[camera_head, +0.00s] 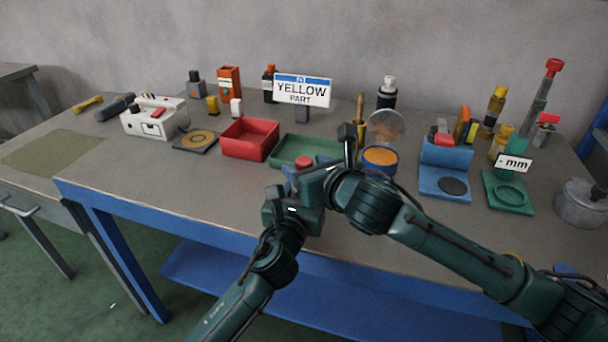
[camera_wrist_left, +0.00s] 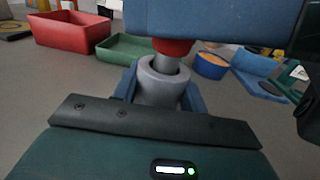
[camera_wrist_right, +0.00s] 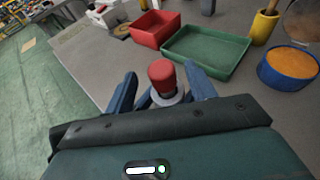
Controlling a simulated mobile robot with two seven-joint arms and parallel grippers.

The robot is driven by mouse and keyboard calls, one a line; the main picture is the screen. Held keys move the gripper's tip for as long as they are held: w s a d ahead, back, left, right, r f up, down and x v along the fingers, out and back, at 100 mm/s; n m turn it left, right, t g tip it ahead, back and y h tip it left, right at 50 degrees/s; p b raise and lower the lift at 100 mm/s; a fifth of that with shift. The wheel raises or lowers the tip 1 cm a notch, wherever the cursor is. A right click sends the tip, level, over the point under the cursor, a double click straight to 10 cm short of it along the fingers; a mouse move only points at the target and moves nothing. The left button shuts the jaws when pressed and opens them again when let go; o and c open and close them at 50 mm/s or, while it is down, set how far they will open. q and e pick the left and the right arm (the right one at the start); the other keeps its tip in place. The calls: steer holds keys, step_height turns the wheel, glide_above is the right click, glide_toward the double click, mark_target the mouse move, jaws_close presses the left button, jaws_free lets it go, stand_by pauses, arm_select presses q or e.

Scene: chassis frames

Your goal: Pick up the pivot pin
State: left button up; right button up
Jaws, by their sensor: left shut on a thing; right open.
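The pivot pin appears to be the red-headed pin; its red head shows in the head view (camera_head: 304,162) and the right wrist view (camera_wrist_right: 162,75). In the left wrist view its grey shaft (camera_wrist_left: 167,63) stands in the opening of a light grey collar (camera_wrist_left: 163,88). My left gripper (camera_wrist_left: 160,92) is shut on this collar, above the bench. My right gripper (camera_wrist_right: 161,88) is open, its blue fingers on either side of the pin, apart from the red head. In the head view both grippers meet close together, and the fingers are largely hidden.
A green tray (camera_head: 284,160) and a red bin (camera_head: 235,148) stand just behind the grippers. A blue tub with orange contents (camera_head: 380,165) is to the right, near a blue stand (camera_head: 447,162). The bench front is clear at left.

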steer(key=x, duration=0.4)
steer(key=shift+w+f, duration=0.1)
steer(key=c, duration=1.1)
step_height(320, 180, up, 10)
arm_select(q)
steer(key=o, duration=1.2)
